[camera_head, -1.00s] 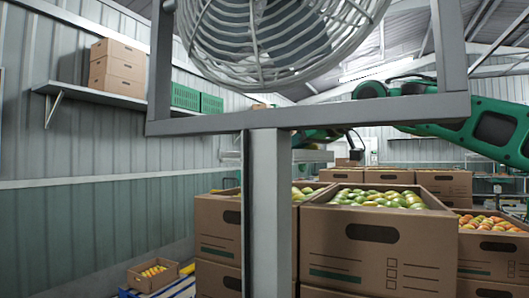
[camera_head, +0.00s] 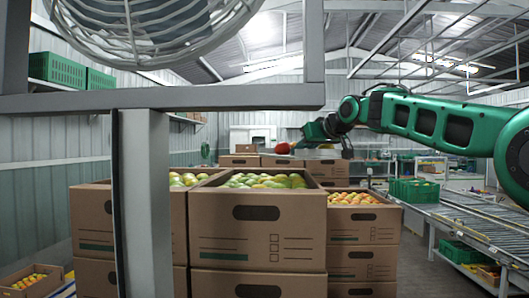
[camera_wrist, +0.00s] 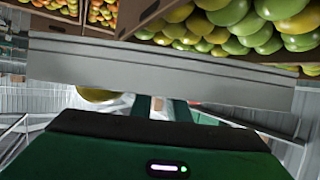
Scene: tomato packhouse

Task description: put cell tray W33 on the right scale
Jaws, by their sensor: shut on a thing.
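My gripper (camera_head: 303,141) is at the end of my green arm, raised at mid-picture behind the tomato boxes in the head view. In the wrist view my gripper (camera_wrist: 166,104) is shut at a long pale grey thing (camera_wrist: 160,75) lying crosswise beyond its dark body. It looks like a tray edge, but no label reads, so I cannot tell whether it is W33. A small red-orange shape (camera_head: 283,148) shows by the gripper tip in the head view; I cannot tell if it is held. I can make out no scale.
A cardboard box (camera_head: 258,228) with green tomatoes stands close in front, beside one (camera_head: 354,222) with orange tomatoes. A grey fan stand (camera_head: 145,215) blocks the near left. A roller conveyor (camera_head: 470,222) with a green crate (camera_head: 414,190) runs at the right; floor shows between.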

